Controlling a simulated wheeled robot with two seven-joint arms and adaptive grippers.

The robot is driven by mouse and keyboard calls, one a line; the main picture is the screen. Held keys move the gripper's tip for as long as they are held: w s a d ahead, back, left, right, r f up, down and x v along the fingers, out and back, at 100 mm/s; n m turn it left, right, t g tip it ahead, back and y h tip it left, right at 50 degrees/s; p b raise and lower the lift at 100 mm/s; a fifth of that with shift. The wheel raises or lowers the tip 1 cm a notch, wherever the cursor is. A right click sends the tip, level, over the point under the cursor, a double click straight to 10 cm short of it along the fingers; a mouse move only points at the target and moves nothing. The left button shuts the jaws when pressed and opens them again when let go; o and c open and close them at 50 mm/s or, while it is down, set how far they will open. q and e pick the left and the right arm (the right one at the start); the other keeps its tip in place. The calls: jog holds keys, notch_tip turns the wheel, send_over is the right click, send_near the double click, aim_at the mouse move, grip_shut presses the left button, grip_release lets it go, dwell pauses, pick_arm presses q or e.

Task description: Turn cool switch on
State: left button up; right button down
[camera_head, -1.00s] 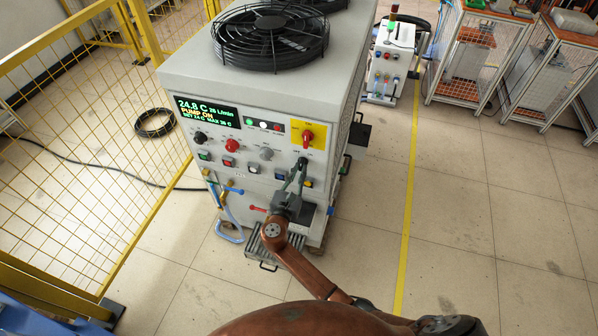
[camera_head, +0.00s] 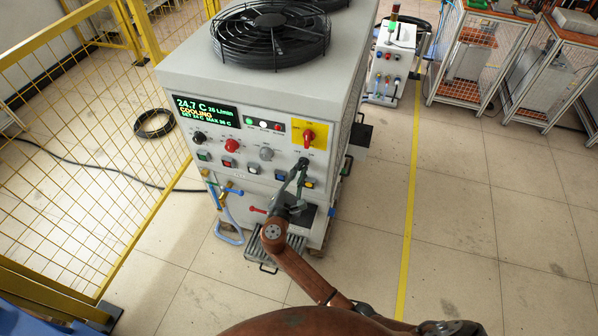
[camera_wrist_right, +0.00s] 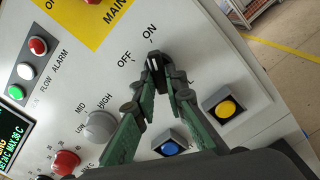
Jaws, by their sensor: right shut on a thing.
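The cool switch (camera_wrist_right: 154,62) is a small black knob with a white mark, below the printed labels OFF and ON. Its mark points toward ON in the right wrist view. It sits on the light grey front panel of a chiller-like cabinet (camera_head: 265,185), at the right side of the panel. My right gripper (camera_wrist_right: 158,78) is shut on the knob, with its green fingers on both sides; it also shows in the head view (camera_head: 301,168). The fingers hide part of the knob. The display (camera_head: 207,110) reads 24.7 C and COOLING. My left gripper is not in view.
A red main switch on a yellow plate (camera_head: 309,134) is just above. A grey knob (camera_wrist_right: 100,125), a red knob (camera_wrist_right: 66,162), a blue button (camera_wrist_right: 171,148) and a yellow button (camera_wrist_right: 226,109) are close by. A yellow fence (camera_head: 80,150) stands left.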

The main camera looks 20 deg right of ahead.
jog(key=shift+a+f, duration=0.1)
jog(key=c, duration=2)
grip_release()
jog(key=shift+o, duration=0.2)
jog(key=v, duration=1.2)
jog(key=shift+w, duration=0.1)
